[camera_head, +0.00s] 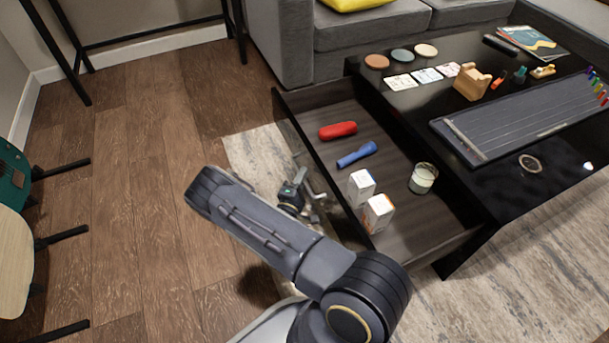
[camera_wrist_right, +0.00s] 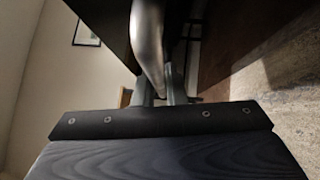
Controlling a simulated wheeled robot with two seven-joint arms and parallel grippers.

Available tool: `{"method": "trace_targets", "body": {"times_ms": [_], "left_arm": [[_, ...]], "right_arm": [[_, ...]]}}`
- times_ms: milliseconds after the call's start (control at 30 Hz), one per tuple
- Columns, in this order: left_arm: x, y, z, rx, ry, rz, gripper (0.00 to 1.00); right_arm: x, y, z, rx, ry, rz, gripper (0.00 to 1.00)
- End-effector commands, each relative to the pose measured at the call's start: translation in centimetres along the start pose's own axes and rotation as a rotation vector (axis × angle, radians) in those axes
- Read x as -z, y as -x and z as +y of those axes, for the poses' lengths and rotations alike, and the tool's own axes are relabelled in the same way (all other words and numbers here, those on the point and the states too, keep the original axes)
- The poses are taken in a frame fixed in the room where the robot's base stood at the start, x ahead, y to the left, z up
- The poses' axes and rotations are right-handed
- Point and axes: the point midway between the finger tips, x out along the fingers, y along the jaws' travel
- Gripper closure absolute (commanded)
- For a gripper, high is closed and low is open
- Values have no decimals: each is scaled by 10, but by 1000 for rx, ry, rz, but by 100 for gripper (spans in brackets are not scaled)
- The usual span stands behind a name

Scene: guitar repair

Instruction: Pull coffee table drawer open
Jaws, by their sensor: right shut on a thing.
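The black coffee table (camera_head: 480,190) stands at the right in the head view. Its drawer (camera_head: 429,220) is pulled out to the left, and its inside shows. The drawer holds a red object (camera_head: 338,131), a blue flashlight-like object (camera_head: 357,154), two small white boxes (camera_head: 361,187) and a candle jar (camera_head: 423,178). My right gripper (camera_head: 318,196) is at the outside of the drawer front, partly hidden by my arm. In the right wrist view its fingers (camera_wrist_right: 170,85) are shut around a silver bar handle (camera_wrist_right: 147,40). My left gripper is not in view.
On the tabletop lie coasters (camera_head: 401,55), cards (camera_head: 401,82), a wooden holder (camera_head: 472,82) and a stringed board (camera_head: 530,115). A grey sofa (camera_head: 340,50) stands behind. Chairs (camera_head: 14,215) are at the left edge. Wood floor (camera_head: 130,170) between is clear.

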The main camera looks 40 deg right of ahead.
Motion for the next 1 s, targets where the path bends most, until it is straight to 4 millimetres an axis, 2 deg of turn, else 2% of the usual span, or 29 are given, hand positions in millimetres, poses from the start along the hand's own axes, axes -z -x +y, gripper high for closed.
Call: {"method": "trace_targets", "body": {"times_ms": [200,233,400,733,1000], "left_arm": [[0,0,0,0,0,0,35],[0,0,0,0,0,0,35],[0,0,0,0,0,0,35],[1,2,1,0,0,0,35],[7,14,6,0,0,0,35]], "right_arm": [[0,0,-1,2,1,-1,100],[0,0,-1,2,1,-1,87],[0,0,-1,2,1,-1,67],[0,5,1,1,0,1,67],[0,48,2,3,2,3,67]]}}
